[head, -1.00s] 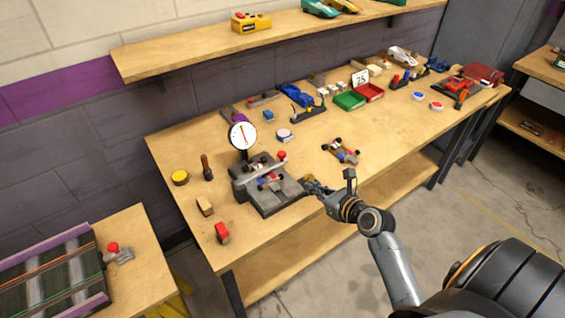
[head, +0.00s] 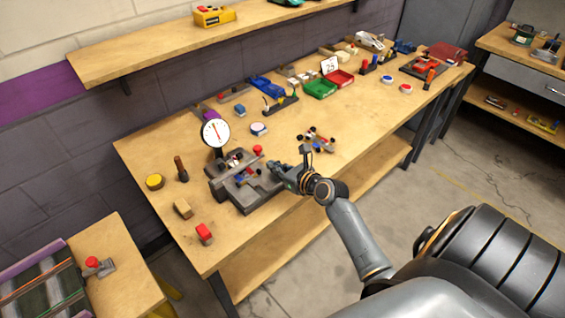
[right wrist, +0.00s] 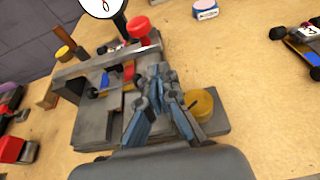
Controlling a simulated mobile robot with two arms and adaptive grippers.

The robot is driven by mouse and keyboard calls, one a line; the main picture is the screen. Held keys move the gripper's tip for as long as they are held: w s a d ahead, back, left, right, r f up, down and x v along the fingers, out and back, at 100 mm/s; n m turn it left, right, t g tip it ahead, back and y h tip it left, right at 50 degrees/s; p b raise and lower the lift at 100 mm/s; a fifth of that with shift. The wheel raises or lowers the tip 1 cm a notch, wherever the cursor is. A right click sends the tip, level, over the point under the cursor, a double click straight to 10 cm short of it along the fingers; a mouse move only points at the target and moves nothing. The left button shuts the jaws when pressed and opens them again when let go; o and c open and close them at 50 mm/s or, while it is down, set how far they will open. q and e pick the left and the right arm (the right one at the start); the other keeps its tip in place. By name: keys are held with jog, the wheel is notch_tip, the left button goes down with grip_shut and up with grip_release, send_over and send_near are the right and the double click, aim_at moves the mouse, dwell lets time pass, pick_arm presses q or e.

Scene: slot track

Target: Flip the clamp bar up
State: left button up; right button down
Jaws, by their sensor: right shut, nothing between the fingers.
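The grey clamp fixture (head: 255,200) sits on the bench under a round white dial. Its clamp bar (right wrist: 105,65) is a long grey bar lying low across the fixture, with a red knob (right wrist: 138,27) at its right end in the right wrist view. The knob also shows in the head view (head: 257,150). A small car with blue and red parts (right wrist: 97,84) lies in the fixture, partly hidden by the bar. My right gripper (right wrist: 160,72) is shut and empty, over the fixture's right side, close to the knob end of the bar. Contact cannot be told. My left gripper is out of view.
The dial gauge (head: 215,133) stands behind the fixture. A yellow round knob (right wrist: 199,103) is beside my right fingers. Another toy car (head: 316,139) lies to the right. A wooden block (head: 183,209) and a red-topped block (head: 204,233) lie at the front left.

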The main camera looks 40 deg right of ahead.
jog(key=x, duration=0.2)
jog(key=shift+w+f, duration=0.15)
jog(key=shift+w, duration=0.2)
jog(key=shift+w+f, duration=0.2)
jog(key=shift+w, duration=0.35)
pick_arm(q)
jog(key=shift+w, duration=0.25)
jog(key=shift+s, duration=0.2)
pick_arm(e)
jog(key=shift+r, duration=0.1)
